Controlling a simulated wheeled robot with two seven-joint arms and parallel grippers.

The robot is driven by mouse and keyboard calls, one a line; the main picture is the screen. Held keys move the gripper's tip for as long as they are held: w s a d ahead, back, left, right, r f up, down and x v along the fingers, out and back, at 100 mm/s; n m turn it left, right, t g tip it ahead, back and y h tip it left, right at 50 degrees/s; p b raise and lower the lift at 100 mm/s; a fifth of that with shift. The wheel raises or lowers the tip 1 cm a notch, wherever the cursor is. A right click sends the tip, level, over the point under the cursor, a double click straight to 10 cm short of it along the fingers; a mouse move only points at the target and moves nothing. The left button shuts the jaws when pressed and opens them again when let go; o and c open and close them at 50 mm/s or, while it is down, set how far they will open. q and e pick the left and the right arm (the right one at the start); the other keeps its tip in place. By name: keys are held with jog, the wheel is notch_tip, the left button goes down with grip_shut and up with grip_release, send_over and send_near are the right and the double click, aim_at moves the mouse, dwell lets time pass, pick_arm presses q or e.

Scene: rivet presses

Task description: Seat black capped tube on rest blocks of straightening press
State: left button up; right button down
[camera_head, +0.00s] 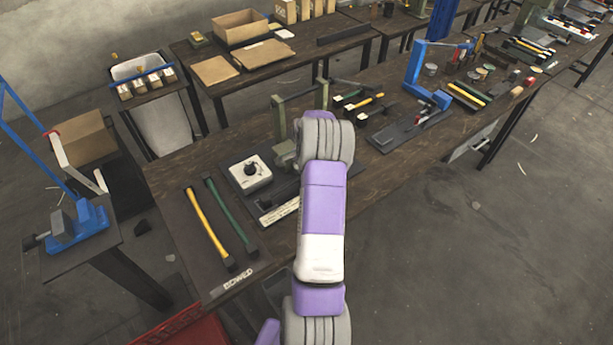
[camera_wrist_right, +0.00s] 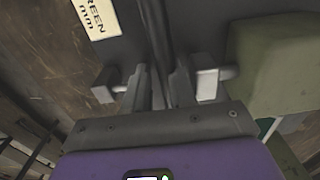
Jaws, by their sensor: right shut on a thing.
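My right gripper (camera_wrist_right: 159,84) is shut on a dark tube (camera_wrist_right: 152,28), which runs up the wrist view between its fingers. The tube's far end and caps are out of sight there. Light metal blocks (camera_wrist_right: 207,84) stand on both sides of the fingers. A green press body (camera_wrist_right: 270,65) is close on the right. In the head view my right arm hides the gripper and most of the held tube. The green straightening press (camera_head: 282,115) stands just beyond the arm. I cannot tell whether the tube touches the rest blocks. My left gripper is not in view.
A white dial box (camera_head: 249,174) stands left of my arm, with a white label strip (camera_head: 279,211) before it. A yellow tube (camera_head: 209,228) and a green tube (camera_head: 230,214) with black ends lie on a dark mat. A blue press (camera_head: 416,75) stands farther along the bench.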

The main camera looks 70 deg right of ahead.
jog(key=c, duration=0.9)
grip_release()
jog(key=shift+o, duration=0.2)
jog(key=shift+r+p, duration=0.7)
jog(key=shift+r, duration=3.15)
